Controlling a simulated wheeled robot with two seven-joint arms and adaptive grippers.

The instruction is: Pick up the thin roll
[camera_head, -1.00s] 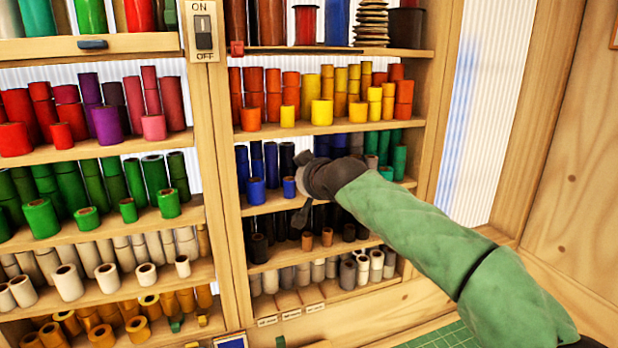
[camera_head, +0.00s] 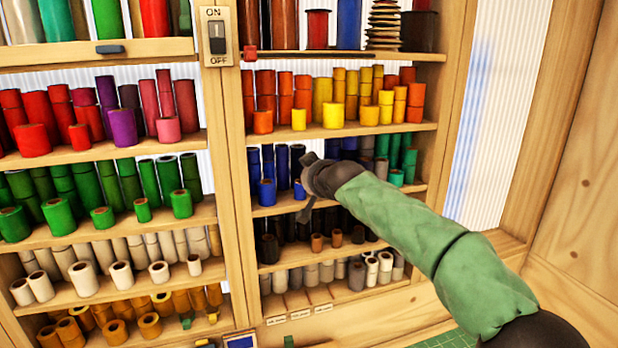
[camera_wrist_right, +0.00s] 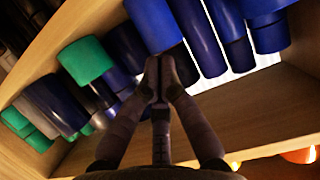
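Several rolls stand upright on the shelves, and I cannot tell for certain which one is meant by the thin roll. A small blue roll (camera_head: 299,190) stands at the front of the blue shelf, just left of my right gripper (camera_head: 307,206). In the right wrist view my right gripper (camera_wrist_right: 158,78) has its fingertips together, with nothing visible between them. The tips overlap the lower edge of a bright blue roll (camera_wrist_right: 152,22); whether they touch it is unclear. My left gripper is not in view.
A wider blue roll (camera_head: 266,192) stands left of the small one, with taller dark blue rolls behind. Green rolls (camera_head: 396,176) stand to the right, partly behind my arm. A shelf board (camera_head: 338,130) runs above, and a wooden post (camera_head: 236,170) stands left.

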